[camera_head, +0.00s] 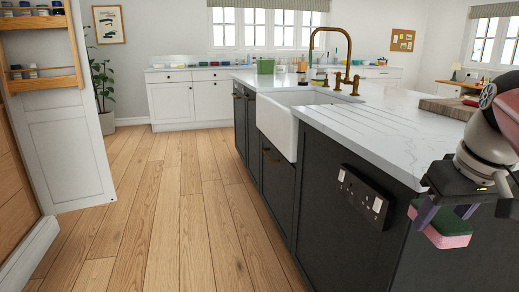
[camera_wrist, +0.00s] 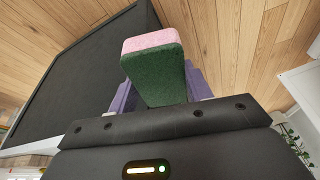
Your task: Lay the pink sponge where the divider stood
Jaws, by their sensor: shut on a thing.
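The pink sponge (camera_head: 447,237), pink on one side with a dark green layer on the other, is held in my gripper (camera_head: 436,212) at the right of the head view. The purple fingers are shut on it, one at each side. The sponge is in the air beside the dark island's end panel, below the level of the worktop. In the wrist view the sponge (camera_wrist: 153,68) sits between the fingers of my gripper (camera_wrist: 155,90), green face toward the camera. I see no divider that I can make out.
The dark island (camera_head: 330,205) with a white marble top (camera_head: 380,130) stands close to my gripper. A white door with wooden racks (camera_head: 40,77) holding small jars stands open at the left. The wooden floor (camera_head: 165,220) between them is clear.

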